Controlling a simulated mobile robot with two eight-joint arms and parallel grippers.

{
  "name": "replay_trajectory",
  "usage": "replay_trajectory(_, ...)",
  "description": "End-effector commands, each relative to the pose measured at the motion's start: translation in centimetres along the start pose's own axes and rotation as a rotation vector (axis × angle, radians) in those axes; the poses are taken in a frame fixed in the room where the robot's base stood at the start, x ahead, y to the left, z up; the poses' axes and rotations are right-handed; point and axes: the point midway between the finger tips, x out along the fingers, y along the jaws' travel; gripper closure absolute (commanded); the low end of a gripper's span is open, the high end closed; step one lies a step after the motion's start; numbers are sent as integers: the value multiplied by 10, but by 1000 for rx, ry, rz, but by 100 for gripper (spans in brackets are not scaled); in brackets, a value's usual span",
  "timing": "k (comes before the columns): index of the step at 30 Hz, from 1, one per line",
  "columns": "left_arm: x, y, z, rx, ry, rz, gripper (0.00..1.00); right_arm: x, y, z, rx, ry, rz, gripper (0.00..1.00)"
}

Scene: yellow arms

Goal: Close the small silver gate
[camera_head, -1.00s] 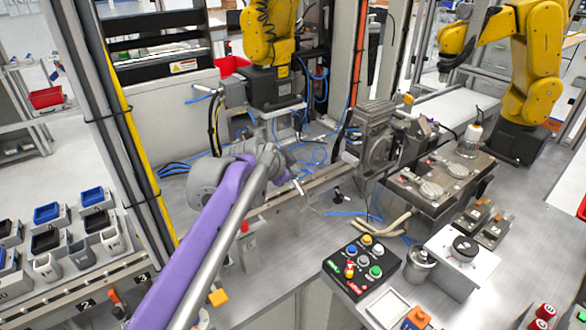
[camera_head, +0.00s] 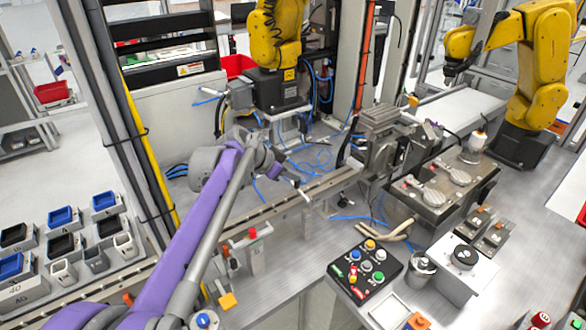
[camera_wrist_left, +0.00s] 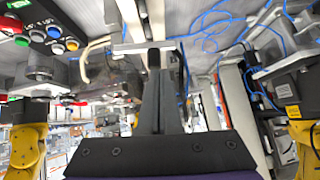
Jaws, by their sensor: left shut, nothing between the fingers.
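My left gripper (camera_head: 282,171) reaches in from the left on its purple and grey arm and hangs over the slim metal rail. Its fingers are shut and empty; they also show in the left wrist view (camera_wrist_left: 155,62). A small silver bar (camera_head: 299,189), which looks like the gate, sticks out at the rail just right of the fingertips. In the left wrist view a flat silver bar (camera_wrist_left: 128,47) lies across the fingertips; I cannot tell whether they touch. The gate's hinge and exact angle are too small to make out. My right gripper is not in view.
A grey metal machine (camera_head: 382,135) stands at the rail's right end. A black button panel (camera_head: 365,266) lies in front. A yellow robot arm (camera_head: 275,35) stands behind the rail, with loose blue hoses (camera_head: 320,160). A black and yellow post (camera_head: 140,140) rises on the left.

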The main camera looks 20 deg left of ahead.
Motion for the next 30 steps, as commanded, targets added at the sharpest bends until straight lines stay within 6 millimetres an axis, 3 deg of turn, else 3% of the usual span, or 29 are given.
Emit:
replay_trajectory(25, 6, -7, 6, -24, 0, 24, 100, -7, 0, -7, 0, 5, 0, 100)
replay_trajectory(30, -2, -8, 6, -25, 0, 23, 100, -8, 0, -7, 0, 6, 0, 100)
